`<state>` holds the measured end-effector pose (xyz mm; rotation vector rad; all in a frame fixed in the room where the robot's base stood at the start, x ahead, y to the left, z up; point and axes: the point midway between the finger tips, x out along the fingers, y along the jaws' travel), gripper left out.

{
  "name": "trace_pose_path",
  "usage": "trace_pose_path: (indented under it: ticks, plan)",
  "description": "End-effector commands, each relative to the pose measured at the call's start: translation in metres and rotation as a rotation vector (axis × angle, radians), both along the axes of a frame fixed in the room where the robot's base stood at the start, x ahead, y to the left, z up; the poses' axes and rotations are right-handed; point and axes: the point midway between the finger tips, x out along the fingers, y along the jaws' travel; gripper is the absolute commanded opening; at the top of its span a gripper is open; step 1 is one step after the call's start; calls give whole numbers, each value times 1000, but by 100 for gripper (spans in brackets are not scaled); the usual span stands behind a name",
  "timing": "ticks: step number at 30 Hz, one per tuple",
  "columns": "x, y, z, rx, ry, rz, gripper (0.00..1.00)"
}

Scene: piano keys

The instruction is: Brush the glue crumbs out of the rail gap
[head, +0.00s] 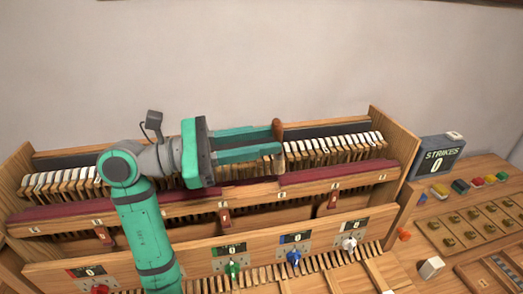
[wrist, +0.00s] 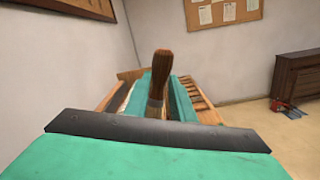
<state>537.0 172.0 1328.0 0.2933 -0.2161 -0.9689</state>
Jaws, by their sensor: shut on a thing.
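My gripper (head: 277,143) is shut on a brush with a brown wooden handle (head: 277,126). The brush stands roughly upright between the fingertips, and its lower end is partly hidden against the row of hammers. In the wrist view the brush (wrist: 161,72) rises between the teal fingers. The gripper is over the middle-right of the open piano action. A wooden rail (head: 255,192) with a dark red strip (head: 330,177) runs across the action below the gripper. I cannot make out the rail gap or any glue crumbs.
The case's right end wall (head: 393,140) stands right of the gripper. Several knobs, including a green one (head: 232,269) and a blue one (head: 293,257), are on the front board. A "STRIKES 0" box (head: 441,160) and colored buttons are at the right. A plain wall is behind.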

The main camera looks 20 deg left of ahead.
Motion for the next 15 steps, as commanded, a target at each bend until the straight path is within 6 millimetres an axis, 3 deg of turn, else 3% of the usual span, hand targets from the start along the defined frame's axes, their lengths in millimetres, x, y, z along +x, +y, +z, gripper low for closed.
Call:
trace_pose_path:
  ticks: [6,15]
  plan:
    - [0,0,12,-1,-1,0,0]
    - [0,0,13,-1,-1,0,0]
